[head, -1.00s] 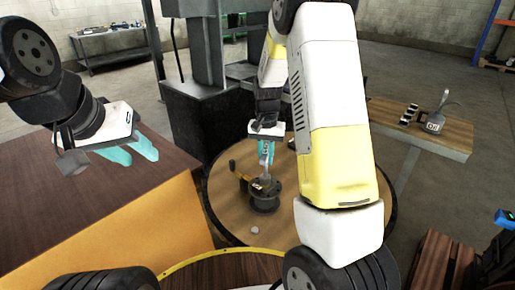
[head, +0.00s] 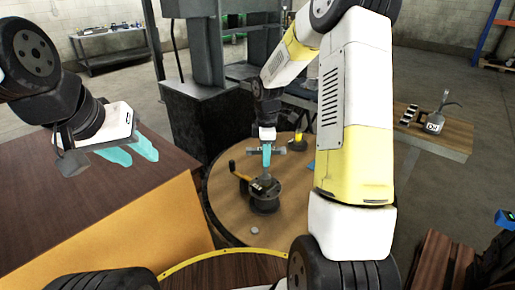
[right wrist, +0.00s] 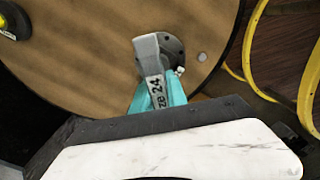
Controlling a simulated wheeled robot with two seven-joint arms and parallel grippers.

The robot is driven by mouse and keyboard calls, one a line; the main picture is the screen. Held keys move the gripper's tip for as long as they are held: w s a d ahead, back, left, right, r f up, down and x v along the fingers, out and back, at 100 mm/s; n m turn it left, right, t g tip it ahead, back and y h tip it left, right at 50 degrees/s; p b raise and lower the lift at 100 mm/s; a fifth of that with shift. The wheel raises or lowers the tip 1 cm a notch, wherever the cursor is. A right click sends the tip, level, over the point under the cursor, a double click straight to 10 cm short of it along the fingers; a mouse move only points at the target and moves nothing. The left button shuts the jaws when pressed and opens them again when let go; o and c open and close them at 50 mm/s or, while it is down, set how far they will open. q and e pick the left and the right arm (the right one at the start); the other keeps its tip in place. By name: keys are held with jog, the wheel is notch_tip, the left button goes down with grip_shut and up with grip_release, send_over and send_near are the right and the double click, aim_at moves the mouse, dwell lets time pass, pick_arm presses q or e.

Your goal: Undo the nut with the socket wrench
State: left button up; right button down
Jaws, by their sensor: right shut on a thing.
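My right gripper (head: 266,163) points down over the dark round fixture (head: 265,203) on the round table. Its cyan fingers are shut on a grey tool marked 24 (right wrist: 154,68), which looks like the socket wrench. In the right wrist view the tool covers part of the fixture's round flange (right wrist: 174,48). A yellow-handled bar (head: 241,174) with a dark end sits at the fixture in the head view. I cannot tell whether the tool touches the fixture, and I cannot make out the nut. My left gripper (head: 133,151) is open and empty above the brown table.
A small grey disc (head: 255,231) lies on the round table (head: 225,215) in front of the fixture. A yellow and black object (head: 299,141) stands at its back. A side bench (head: 448,135) at the right holds a can. The brown table (head: 60,195) is clear.

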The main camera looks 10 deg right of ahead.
jog(key=shift+n, duration=0.3)
